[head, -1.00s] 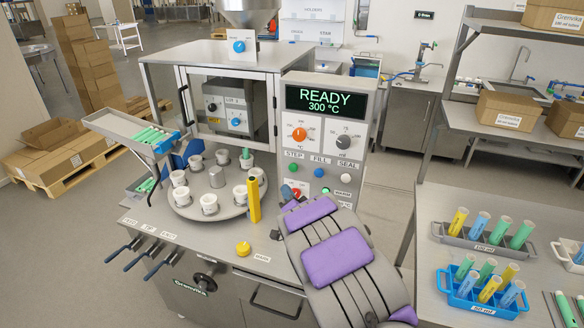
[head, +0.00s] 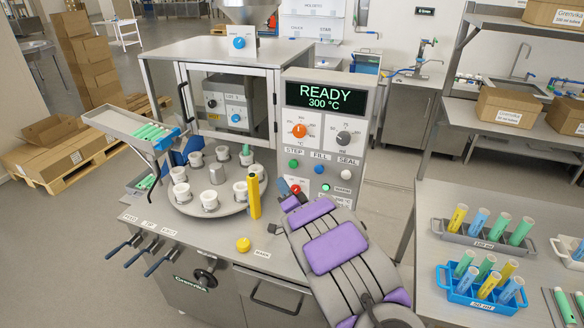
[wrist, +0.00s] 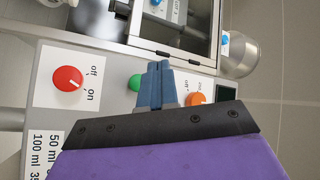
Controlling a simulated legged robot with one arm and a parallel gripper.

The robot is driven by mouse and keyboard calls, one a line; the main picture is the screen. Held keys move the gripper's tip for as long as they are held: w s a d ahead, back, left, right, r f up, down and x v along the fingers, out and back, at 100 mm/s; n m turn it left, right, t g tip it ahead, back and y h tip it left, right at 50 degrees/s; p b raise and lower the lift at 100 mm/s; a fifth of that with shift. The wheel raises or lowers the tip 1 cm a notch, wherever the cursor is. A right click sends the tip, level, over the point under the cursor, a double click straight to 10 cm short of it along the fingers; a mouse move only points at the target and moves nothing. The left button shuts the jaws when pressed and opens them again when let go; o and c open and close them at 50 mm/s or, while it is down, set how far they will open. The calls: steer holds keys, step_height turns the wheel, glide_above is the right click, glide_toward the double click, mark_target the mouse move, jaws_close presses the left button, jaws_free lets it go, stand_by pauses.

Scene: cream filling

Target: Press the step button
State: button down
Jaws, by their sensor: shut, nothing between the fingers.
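The step button is a green round button (head: 293,164) under the STEP label on the front panel of the machine. In the wrist view the green button (wrist: 134,83) shows beside my fingers, partly hidden by them. My gripper (head: 282,184) has blue fingers and is just below and left of the button in the head view. In the wrist view my gripper (wrist: 159,66) has its fingers together with nothing between them. I cannot tell whether the fingers touch the button.
A blue FILL button (head: 319,170) and a white SEAL button (head: 346,174) sit beside it. A red on/off knob (wrist: 67,79) is close to my fingers. A yellow post (head: 254,197) and a round table (head: 222,209) with cups stand left of my arm.

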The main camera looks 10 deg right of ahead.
mark_target(293, 164)
steer(key=w+d, duration=0.3)
steer(key=w, duration=0.2)
steer(key=shift+w+d, duration=0.2)
steer(key=shift+w, duration=0.2)
steer(key=shift+r, duration=0.1)
stand_by(1.8)
steer(key=shift+w+d, duration=0.2)
steer(key=shift+w, duration=0.1)
